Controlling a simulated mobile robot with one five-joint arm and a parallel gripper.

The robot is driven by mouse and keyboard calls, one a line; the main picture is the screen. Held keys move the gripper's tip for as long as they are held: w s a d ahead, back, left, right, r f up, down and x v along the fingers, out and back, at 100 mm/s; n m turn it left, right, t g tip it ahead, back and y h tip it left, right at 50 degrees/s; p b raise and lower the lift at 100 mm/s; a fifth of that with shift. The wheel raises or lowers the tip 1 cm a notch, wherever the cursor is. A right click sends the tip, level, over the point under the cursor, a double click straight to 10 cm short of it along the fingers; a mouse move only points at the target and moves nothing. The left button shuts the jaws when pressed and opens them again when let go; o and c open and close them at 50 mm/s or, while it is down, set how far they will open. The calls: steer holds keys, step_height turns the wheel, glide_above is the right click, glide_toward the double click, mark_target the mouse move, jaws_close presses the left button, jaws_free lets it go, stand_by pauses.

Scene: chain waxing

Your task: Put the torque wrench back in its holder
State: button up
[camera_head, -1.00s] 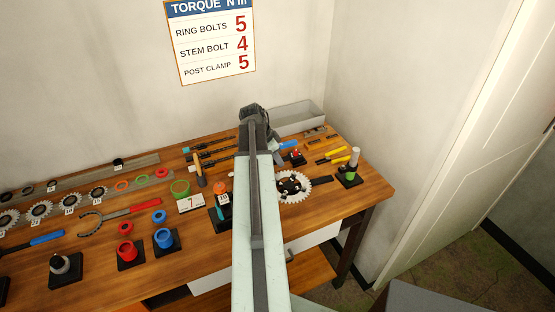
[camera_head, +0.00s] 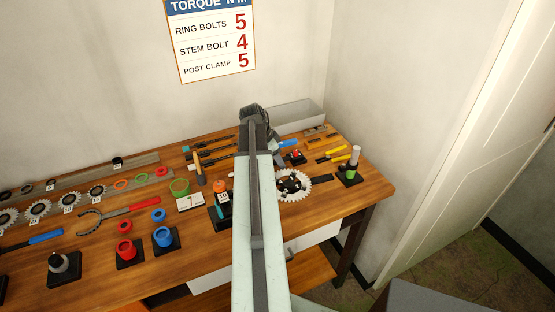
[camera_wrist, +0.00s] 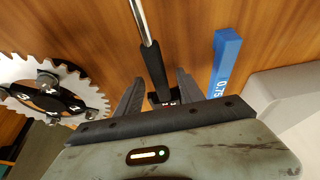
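A slim tool with a silver shaft and a black grip (camera_wrist: 152,62), which looks like the torque wrench, is in the wrist view. It runs from the top edge down between the fingers of my gripper (camera_wrist: 160,77). The fingers stand apart, with a gap visible on either side of the grip. I cannot tell how far the tool is below the fingers. Small red marks show at its near end. In the head view my arm hides the fingers and most of this tool. I cannot make out which stand is its holder.
A toothed chainring (camera_wrist: 55,100) lies left of my gripper, and a blue bar marked 0.75 (camera_wrist: 225,62) lies right. A grey tray (camera_head: 297,117) stands at the bench's back. A black stand with a silver and green piece (camera_head: 349,171) is near the wooden bench's (camera_head: 362,205) right edge.

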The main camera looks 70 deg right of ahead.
steer(key=shift+r, duration=0.1)
steer(key=p+v, duration=0.7)
steer(key=shift+r, duration=0.3)
steer(key=shift+w+a, duration=0.1)
steer(key=shift+a, duration=0.05)
